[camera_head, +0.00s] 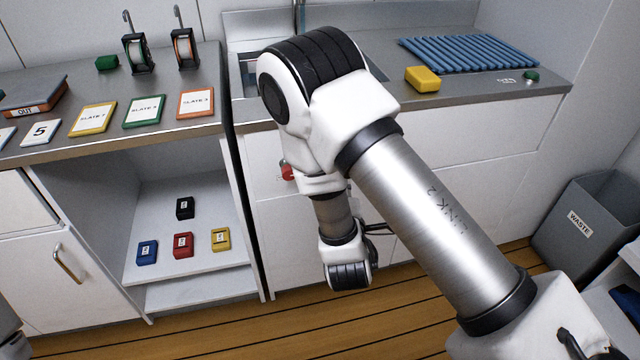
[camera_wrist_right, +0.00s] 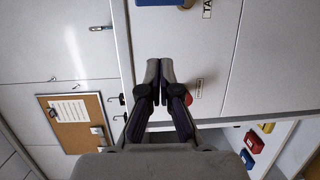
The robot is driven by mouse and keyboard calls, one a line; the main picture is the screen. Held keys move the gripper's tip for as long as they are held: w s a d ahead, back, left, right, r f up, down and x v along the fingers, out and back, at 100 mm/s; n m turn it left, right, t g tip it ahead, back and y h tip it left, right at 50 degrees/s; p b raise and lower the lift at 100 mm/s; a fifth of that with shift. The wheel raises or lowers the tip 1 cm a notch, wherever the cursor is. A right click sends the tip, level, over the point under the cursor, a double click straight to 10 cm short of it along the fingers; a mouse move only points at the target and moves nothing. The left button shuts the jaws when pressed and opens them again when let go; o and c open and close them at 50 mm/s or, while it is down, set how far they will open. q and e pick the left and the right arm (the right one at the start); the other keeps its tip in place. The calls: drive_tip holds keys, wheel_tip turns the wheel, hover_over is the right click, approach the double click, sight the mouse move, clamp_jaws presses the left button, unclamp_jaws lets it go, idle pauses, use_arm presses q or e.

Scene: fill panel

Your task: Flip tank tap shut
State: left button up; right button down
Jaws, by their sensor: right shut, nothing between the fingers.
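In the right wrist view, a blue part (camera_wrist_right: 160,2) with a brass piece (camera_wrist_right: 187,4) beside it is cut off by the top edge. A label (camera_wrist_right: 207,9) starting "TA" is next to them on the white cabinet front. My right gripper (camera_wrist_right: 160,66) is shut and empty, its fingertips pointing toward the blue part but apart from it in the picture. A small red part (camera_wrist_right: 193,88) shows just right of the fingers; it also appears in the head view (camera_head: 287,171), partly behind my right arm. My arm hides the right gripper in the head view. My left gripper is not in view.
The counter holds a yellow sponge-like block (camera_head: 422,79) and a blue rack (camera_head: 468,53). Left, an open shelf (camera_head: 155,205) holds several coloured blocks. A grey waste bin (camera_head: 590,220) stands right. Floor before the cabinet looks clear.

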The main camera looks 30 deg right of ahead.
use_arm(q)
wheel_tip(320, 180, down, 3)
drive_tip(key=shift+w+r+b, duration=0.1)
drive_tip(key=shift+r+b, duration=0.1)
drive_tip(key=shift+b, duration=0.15)
use_arm(e)
drive_tip(key=shift+w+a+r+t, duration=0.2)
drive_tip(key=shift+w+a+t, duration=0.1)
drive_tip(key=shift+w, duration=0.35)
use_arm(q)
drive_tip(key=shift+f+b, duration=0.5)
use_arm(e)
drive_tip(key=w+d, duration=0.8)
drive_tip(key=shift+d, duration=0.25)
